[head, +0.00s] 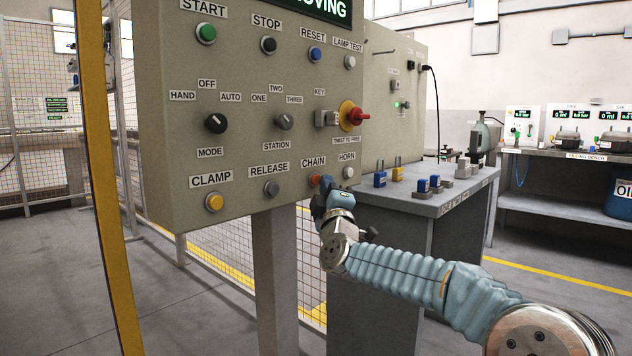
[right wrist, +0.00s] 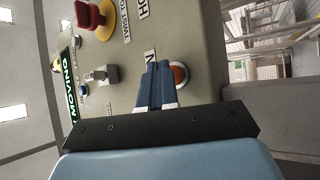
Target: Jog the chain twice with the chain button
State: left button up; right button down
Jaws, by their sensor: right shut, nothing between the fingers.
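The control panel (head: 245,115) carries the orange-red CHAIN button (head: 315,180) in its bottom row, under the CHAIN label (head: 313,162). My right gripper (head: 319,198) is at the panel's lower edge, just below and in front of that button. In the right wrist view its blue fingers (right wrist: 158,86) are closed together and empty, and their tips overlap the edge of the CHAIN button (right wrist: 180,76). I cannot tell whether they touch or press it. The green display (head: 325,6) is cut off in the head view; in the wrist view it reads MOVING. My left gripper is not in view.
The white HORN button (head: 348,172) is close right of CHAIN, and the grey RELEASE button (head: 271,188) is to its left. A red twist knob (head: 358,116) sticks out above. A grey table (head: 440,201) with padlocks stands at right. A yellow post (head: 100,150) stands at left.

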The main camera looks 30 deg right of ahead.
jog(key=shift+s+d, duration=0.25)
jog(key=shift+s, duration=0.4)
jog(key=shift+b, duration=0.3)
jog(key=s+b, duration=0.1)
jog(key=s+d+b, duration=0.1)
jog(key=s, duration=0.1)
jog(key=s+d+b, duration=0.1)
jog(key=s, duration=0.1)
jog(key=shift+s+d, duration=0.15)
jog(key=shift+s, duration=0.1)
